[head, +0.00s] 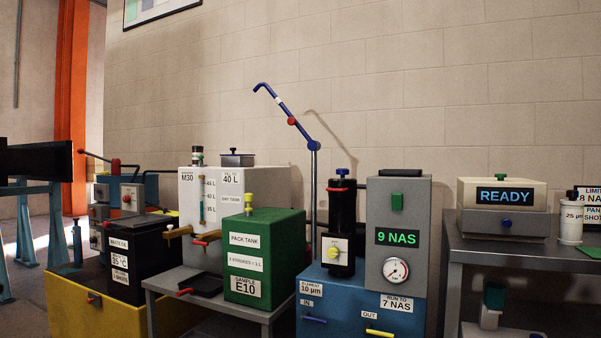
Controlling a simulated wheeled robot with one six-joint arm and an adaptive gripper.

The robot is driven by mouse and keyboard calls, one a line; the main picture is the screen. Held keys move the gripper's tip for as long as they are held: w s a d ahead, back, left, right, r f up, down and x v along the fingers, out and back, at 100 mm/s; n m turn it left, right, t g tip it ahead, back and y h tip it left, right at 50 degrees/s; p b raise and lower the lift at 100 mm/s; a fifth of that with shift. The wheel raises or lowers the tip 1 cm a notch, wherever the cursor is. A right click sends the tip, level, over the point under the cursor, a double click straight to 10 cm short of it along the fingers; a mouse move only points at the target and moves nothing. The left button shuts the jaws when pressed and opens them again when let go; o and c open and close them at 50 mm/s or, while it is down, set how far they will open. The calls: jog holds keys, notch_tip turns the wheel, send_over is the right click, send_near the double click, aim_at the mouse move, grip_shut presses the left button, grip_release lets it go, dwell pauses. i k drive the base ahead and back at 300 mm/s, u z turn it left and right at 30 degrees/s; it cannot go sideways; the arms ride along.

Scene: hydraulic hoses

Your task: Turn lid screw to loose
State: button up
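A tall black filter cylinder (342,215) stands on the blue cabinet (340,305), right of centre. A blue screw knob (342,173) sits on top of its lid, and it looks like the lid screw. Whether it is tight or loose cannot be told from here. A yellow knob on a white dial (334,251) is on the cylinder's lower front. My gripper is not in view.
A grey box (398,270) reading "9 NAS" stands close right of the cylinder. A thin post with a blue jointed tube (288,118) rises just left of it. A green pack tank (262,258) stands further left.

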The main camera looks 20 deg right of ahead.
aim_at(343, 172)
jog(key=u, duration=0.6)
jog(key=i, duration=1.3)
jog(key=z, duration=0.4)
